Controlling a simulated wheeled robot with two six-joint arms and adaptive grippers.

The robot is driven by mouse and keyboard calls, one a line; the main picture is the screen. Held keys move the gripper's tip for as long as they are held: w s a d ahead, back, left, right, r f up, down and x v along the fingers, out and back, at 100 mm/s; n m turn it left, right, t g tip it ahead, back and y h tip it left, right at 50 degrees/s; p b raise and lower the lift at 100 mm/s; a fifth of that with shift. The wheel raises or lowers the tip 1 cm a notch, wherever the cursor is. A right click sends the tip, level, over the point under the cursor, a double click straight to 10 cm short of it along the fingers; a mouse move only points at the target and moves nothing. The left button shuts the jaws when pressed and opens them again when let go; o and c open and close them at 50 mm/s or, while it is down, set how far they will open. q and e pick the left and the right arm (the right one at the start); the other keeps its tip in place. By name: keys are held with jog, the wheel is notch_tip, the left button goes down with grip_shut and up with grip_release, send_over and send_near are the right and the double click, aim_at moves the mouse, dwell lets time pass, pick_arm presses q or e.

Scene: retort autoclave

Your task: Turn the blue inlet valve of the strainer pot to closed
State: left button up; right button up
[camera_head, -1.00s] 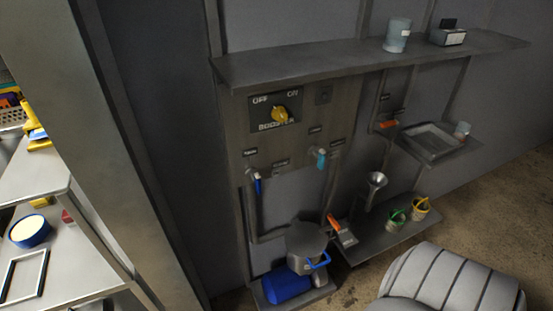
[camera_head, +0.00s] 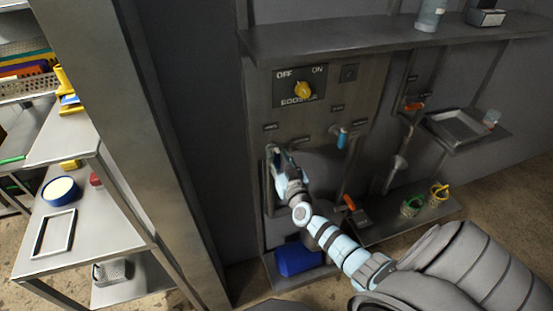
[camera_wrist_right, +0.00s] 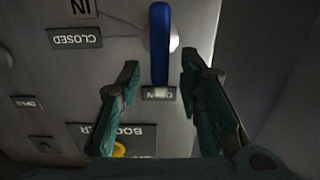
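The blue inlet valve handle (camera_wrist_right: 159,45) shows in the right wrist view as a long blue lever on a pale round hub. Its free end lies at a small plate (camera_wrist_right: 158,93) that seems to read OPEN. The CLOSED plate (camera_wrist_right: 75,38) is to the left in that view. My right gripper (camera_wrist_right: 160,62) is open, with one finger on each side of the lever and visible gaps. In the head view my right gripper (camera_head: 278,160) is at the wall panel and hides the lever. My arm hides most of the strainer pot. My left gripper is out of view.
A yellow booster knob (camera_head: 302,89) sits above on the panel, with a light-blue valve handle (camera_head: 341,139) to the right. A blue container (camera_head: 297,258) lies below. A shelf (camera_head: 380,38) juts out above. A metal post (camera_head: 135,150) and table stand left.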

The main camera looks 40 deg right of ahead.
jog(key=shift+x, duration=0.9)
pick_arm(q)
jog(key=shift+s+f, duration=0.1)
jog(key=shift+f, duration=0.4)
pick_arm(e)
grip_shut()
